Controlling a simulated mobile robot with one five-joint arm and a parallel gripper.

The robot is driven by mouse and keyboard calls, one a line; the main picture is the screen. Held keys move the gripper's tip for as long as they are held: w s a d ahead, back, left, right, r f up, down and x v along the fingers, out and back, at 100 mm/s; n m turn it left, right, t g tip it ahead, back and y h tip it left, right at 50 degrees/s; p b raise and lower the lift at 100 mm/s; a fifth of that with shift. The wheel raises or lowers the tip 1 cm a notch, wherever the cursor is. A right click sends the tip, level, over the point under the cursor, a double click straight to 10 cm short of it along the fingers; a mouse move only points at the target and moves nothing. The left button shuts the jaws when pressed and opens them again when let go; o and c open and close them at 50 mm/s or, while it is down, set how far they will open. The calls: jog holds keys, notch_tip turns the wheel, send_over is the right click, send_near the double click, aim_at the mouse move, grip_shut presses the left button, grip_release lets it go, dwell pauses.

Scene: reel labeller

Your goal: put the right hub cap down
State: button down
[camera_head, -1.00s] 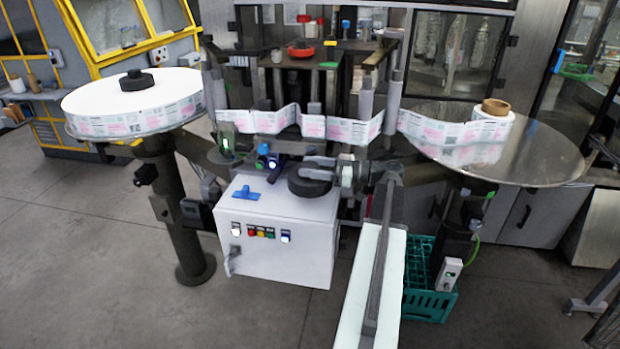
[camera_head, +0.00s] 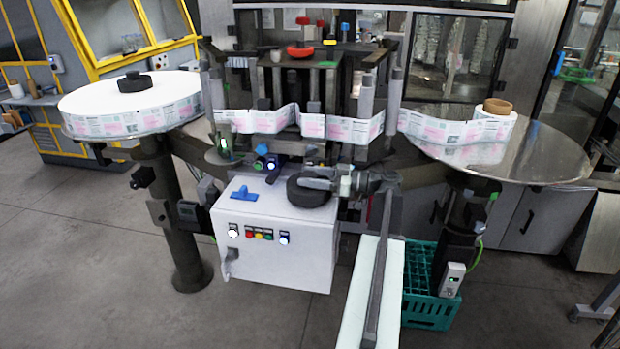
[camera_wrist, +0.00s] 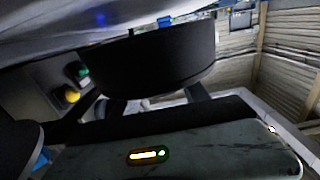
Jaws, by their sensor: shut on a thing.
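The right hub cap, a black round disc (camera_head: 309,194), is over the right part of the white cabinet's top (camera_head: 262,209). My gripper (camera_head: 318,184) reaches in from the right and is shut on it. In the wrist view the cap (camera_wrist: 150,58) fills the upper middle, in front of my dark gripper body. I cannot tell whether the cap touches the cabinet top. The right reel's cardboard core (camera_head: 497,106) shows no cap. Another black hub cap (camera_head: 135,82) sits on the left reel (camera_head: 100,100).
A blue tool (camera_head: 244,193) lies on the cabinet top, left of the cap. The machine with the label web (camera_head: 340,128) stands behind. A round metal table (camera_head: 540,150) is at right, and a green crate (camera_head: 420,300) stands below it on the floor.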

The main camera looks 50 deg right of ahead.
jog(key=shift+f, duration=0.35)
jog(key=c, duration=0.6)
grip_release()
jog(key=shift+o, duration=0.2)
jog(key=shift+r, duration=0.15)
jog(key=shift+s+d+r+p, duration=0.15)
jog(key=shift+r+p, duration=0.55)
jog(key=shift+r, duration=0.05)
jog(key=v, duration=1.1)
jog(key=shift+s+f, duration=0.25)
jog(key=shift+s, duration=0.05)
